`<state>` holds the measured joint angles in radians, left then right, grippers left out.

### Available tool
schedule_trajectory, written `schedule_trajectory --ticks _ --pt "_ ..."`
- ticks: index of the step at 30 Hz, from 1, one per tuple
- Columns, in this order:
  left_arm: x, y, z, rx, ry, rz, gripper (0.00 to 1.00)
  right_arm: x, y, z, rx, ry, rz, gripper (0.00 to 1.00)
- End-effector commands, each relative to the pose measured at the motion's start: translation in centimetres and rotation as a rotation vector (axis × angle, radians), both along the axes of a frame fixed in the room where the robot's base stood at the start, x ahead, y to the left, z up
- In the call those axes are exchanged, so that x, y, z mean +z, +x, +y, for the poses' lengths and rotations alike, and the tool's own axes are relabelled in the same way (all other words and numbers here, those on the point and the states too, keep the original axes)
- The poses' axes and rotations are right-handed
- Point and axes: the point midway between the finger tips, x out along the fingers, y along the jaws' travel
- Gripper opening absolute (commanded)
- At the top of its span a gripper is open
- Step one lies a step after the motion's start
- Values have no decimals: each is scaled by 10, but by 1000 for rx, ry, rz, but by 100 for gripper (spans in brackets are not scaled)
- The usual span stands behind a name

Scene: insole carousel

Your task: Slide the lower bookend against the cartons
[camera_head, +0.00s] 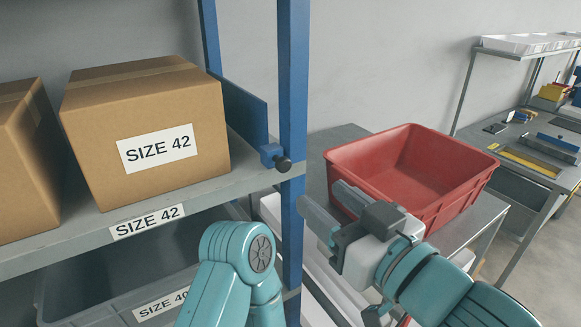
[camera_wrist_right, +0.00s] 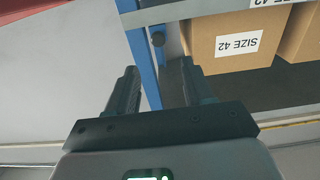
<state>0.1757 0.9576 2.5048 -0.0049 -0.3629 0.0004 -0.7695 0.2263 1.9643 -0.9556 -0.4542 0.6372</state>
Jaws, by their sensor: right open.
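The blue bookend (camera_head: 245,112) stands upright on the shelf with the cartons, near its right end post. Its clamp has a dark knob (camera_head: 283,164) at the shelf's front edge, which also shows in the right wrist view (camera_wrist_right: 157,39). A cardboard carton (camera_head: 110,125) labelled SIZE 42 is left of the bookend, with a gap between them. A second carton (camera_head: 22,165) is farther left. My right gripper (camera_head: 322,197) is open and empty, in front of and right of the post, apart from the knob. My left gripper is out of view.
A blue upright post (camera_head: 292,90) stands between bookend and right gripper. A red crate (camera_head: 440,200) on a grey table is just behind the right gripper. A grey bin (camera_head: 70,285) sits on the lower shelf. A workbench (camera_head: 550,170) is far right.

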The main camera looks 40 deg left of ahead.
Motion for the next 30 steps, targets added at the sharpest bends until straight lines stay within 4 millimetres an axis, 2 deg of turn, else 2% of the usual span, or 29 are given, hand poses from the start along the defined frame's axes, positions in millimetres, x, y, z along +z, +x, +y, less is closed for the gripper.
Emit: schedule_trajectory --ticks 1,6,12,18,25,27,30 --pt "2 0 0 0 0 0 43 -1 5 13 3 -2 2 52" --pt "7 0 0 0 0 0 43 1 21 48 0 -3 1 52" --pt "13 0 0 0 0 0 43 1 34 78 1 -1 2 52" --pt "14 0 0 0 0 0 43 0 40 90 -1 -1 0 52" --pt "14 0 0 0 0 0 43 -1 40 90 -1 -1 0 52" --pt "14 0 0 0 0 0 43 -1 40 90 -1 -1 1 29" --pt "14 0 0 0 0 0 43 0 40 90 -1 -1 0 0"
